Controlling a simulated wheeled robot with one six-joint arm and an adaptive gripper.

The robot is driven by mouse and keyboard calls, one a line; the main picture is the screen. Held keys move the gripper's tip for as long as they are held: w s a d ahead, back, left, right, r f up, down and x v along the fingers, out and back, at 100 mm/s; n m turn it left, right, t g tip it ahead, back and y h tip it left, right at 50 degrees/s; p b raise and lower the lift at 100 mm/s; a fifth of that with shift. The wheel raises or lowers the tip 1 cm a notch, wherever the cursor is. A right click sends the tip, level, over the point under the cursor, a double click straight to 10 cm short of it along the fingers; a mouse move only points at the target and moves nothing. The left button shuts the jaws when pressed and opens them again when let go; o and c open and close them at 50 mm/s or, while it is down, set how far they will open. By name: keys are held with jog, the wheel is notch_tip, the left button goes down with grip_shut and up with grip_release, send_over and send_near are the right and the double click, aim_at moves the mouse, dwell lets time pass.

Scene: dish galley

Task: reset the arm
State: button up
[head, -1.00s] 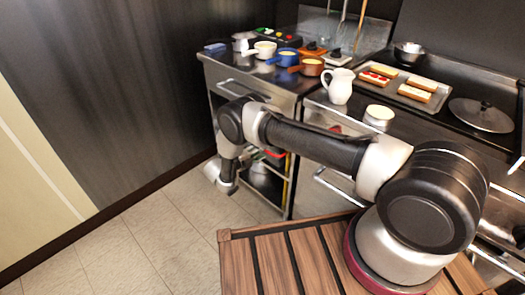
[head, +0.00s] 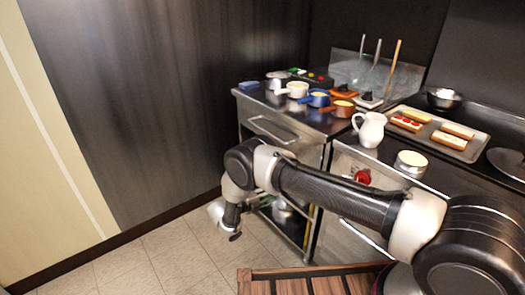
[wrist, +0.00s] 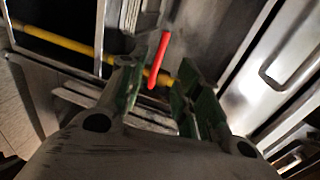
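My arm reaches out over the floor in front of the steel counter in the head view, with its wrist end hanging low, left of the counter's open lower shelf. My gripper (wrist: 158,88) shows in the wrist view as two dark green-edged fingers with a gap between them. It is open, and I see nothing held in it. A red bar (wrist: 159,60) appears in line with the gap, seemingly beyond the fingertips; I cannot tell its exact distance. The fingers are too small to make out in the head view.
The counter bears several small pots, including a blue pot (head: 318,98), a white jug (head: 370,130), a cream-topped round tin (head: 410,164) and a tray (head: 467,151) of topped slices. A yellow rail (wrist: 55,39) crosses behind my fingers. Tiled floor (head: 150,258) at left is clear.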

jog(key=s+d+m+g, duration=0.6)
jog(key=s+d+m, duration=0.25)
jog(key=m, duration=0.45)
jog(key=s+d+r+m+g+y, duration=0.2)
jog(key=s+d+r+m, duration=0.15)
jog(key=r+m, duration=0.5)
jog(key=s+d+r+m+g+y, duration=0.25)
jog(key=s+r+m, duration=0.2)
jog(key=r, duration=0.75)
jog(key=s+d+r+m+g+y, duration=0.2)
jog(key=s+d+r+m+y, duration=0.15)
jog(key=r+m, duration=0.5)
jog(key=s+d+r+m+t+y, duration=0.2)
jog(key=s+d+r+m+t, duration=0.2)
jog(key=s+r, duration=0.5)
jog(key=s+d+r+m+t+y, duration=0.2)
jog(key=s+d+r+m, duration=0.3)
jog(key=s+r, duration=0.5)
notch_tip(320, 180, up, 4)
jog(key=d+t, duration=0.1)
jog(key=d, duration=0.1)
jog(key=shift+d+f+t+y, duration=0.25)
jog(key=shift+d+t+y, duration=0.1)
jog(key=shift+y, duration=0.05)
